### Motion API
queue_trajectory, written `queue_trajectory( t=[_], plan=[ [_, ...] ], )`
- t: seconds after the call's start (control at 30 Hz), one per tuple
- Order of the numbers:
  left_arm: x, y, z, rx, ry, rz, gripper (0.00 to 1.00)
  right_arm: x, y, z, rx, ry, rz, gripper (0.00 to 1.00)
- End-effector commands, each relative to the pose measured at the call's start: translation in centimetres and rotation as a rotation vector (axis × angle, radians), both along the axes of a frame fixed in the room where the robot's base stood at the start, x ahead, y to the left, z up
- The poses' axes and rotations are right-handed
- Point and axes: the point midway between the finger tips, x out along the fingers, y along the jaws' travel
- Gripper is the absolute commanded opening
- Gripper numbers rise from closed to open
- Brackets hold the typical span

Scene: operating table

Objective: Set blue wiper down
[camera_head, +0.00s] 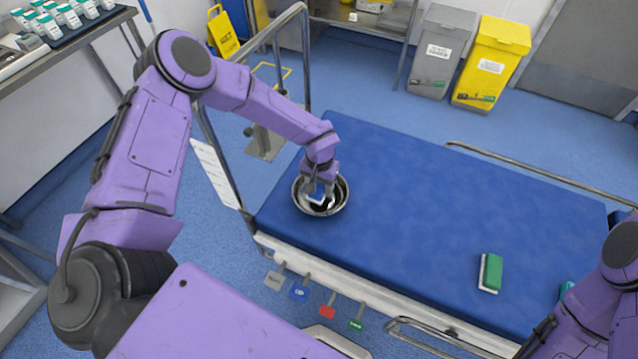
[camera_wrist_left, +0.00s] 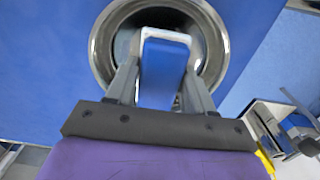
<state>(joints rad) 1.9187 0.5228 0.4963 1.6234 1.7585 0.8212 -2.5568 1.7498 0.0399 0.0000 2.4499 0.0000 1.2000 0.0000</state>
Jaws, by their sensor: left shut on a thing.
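The blue wiper (camera_wrist_left: 162,75), a blue block with a white edge, is between the fingers of my left gripper (camera_wrist_left: 160,95) in the left wrist view. My left gripper (camera_head: 318,188) is shut on it, over a round metal bowl (camera_head: 341,203) on the blue operating table (camera_head: 420,200). The bowl rim (camera_wrist_left: 103,45) surrounds the wiper in the left wrist view. I cannot tell whether the wiper touches the bowl's bottom. In the head view the wiper (camera_head: 317,199) is mostly hidden by the gripper. My right arm shows at the lower right, but its gripper is not visible.
A green and white wiper (camera_head: 491,272) lies on the right part of the table. Another green item (camera_head: 566,289) is partly hidden by my right arm. Metal side rails (camera_head: 540,173) edge the table. The middle of the table is clear. Grey (camera_head: 440,52) and yellow (camera_head: 489,65) bins stand behind.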

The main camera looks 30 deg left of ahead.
Motion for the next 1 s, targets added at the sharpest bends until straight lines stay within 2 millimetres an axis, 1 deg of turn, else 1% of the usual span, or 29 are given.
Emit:
queue_trajectory(
  t=[0.03, 0.13, 0.27, 0.53, 0.57, 0.6, 0.63, 1.0],
  plan=[
    [0.0, 0.0, -1.1, 0.001, -0.001, -0.001, 0.28, 0.0, 0.0, -1.1, 0.0, 0.0, 0.0, 0.46],
    [0.0, 0.0, -1.8, 0.0, -0.001, 0.0, 0.28, 0.0, 0.0, -1.7, 0.0, 0.0, 0.0, 0.46],
    [0.0, 0.0, -2.1, 0.0, 0.0, 0.001, 0.28, 0.0, 0.0, -2.0, 0.0, 0.0, 0.0, 0.46],
    [0.0, 0.0, -2.1, 0.0, 0.0, 0.0, 0.28, 0.0, 0.0, -1.9, 0.0, 0.0, 0.0, 0.46],
    [0.0, 0.0, -2.1, 0.0, 0.0, 0.0, 0.62, 0.0, 0.0, -1.9, 0.0, 0.0, 0.0, 0.46],
    [0.0, 0.0, -2.1, 0.0, 0.0, 0.0, 0.75, 0.0, 0.0, -1.9, 0.0, 0.0, 0.0, 0.46],
    [0.0, 0.0, -2.1, 0.0, 0.0, 0.0, 0.82, 0.0, 0.0, -1.9, 0.0, 0.0, 0.0, 0.46],
    [0.0, 0.0, -2.1, 0.0, 0.0, 0.0, 0.82, 0.0, 0.0, -1.9, 0.0, 0.0, 0.0, 0.46]
  ],
)
